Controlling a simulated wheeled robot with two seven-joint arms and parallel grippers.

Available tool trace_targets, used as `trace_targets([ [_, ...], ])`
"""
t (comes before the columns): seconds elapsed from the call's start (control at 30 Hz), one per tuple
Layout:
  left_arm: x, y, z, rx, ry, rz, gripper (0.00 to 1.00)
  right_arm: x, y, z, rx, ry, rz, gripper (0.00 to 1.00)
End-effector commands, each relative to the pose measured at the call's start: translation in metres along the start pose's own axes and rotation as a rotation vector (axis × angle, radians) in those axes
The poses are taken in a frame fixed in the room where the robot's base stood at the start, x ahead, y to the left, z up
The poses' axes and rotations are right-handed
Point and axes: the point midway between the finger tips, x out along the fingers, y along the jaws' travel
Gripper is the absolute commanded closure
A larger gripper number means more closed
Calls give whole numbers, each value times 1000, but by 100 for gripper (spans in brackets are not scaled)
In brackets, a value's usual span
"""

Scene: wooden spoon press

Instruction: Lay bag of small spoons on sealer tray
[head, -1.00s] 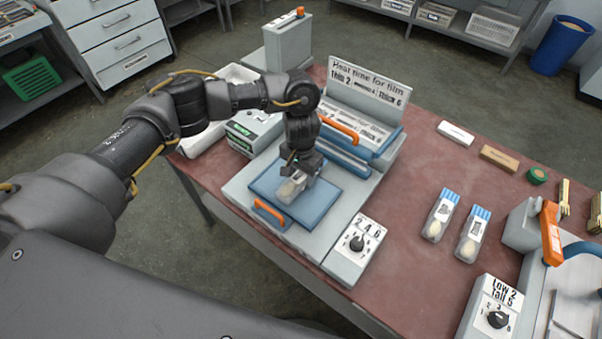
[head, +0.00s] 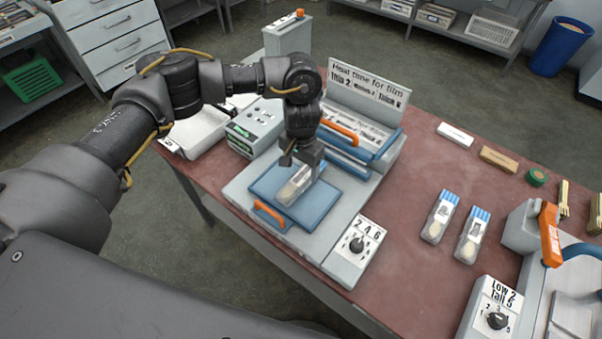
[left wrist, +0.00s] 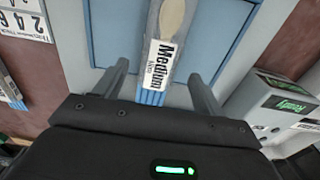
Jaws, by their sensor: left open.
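A clear bag (head: 295,187) lies on the blue sealer tray (head: 322,198) in the head view. In the left wrist view the bag (left wrist: 170,28) shows a pale spoon bowl, blue stripes at its near end and a label reading "Medium"; the smaller print is unclear. My left gripper (head: 303,160) is just above the tray, over the bag's far end. In the left wrist view its two fingers (left wrist: 158,78) stand wide apart on either side of the striped end, clear of it. My right gripper is not in view.
Two similar blue-striped bags (head: 440,217) (head: 472,235) lie on the red table (head: 410,270). The sealer's orange-handled upper part (head: 365,135) stands raised behind the tray. A dial box (head: 355,250) sits to the right. Another orange-handled machine (head: 550,235) is at the right edge.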

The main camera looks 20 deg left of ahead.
Motion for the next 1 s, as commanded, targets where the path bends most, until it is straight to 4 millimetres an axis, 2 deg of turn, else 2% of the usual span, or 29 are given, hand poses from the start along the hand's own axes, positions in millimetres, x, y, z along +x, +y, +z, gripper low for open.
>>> trace_targets([
  [0.03,-13,-1,-1,3,4,-4,30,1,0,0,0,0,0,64],
  [0.2,-46,-1,-1,1,4,-3,30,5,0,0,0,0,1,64],
  [0.4,-70,-1,0,0,0,-2,30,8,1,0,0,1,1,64],
  [0.57,-77,0,0,-2,-1,0,30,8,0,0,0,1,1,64],
  [1.0,-77,0,0,-1,-1,0,30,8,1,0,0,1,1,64],
])
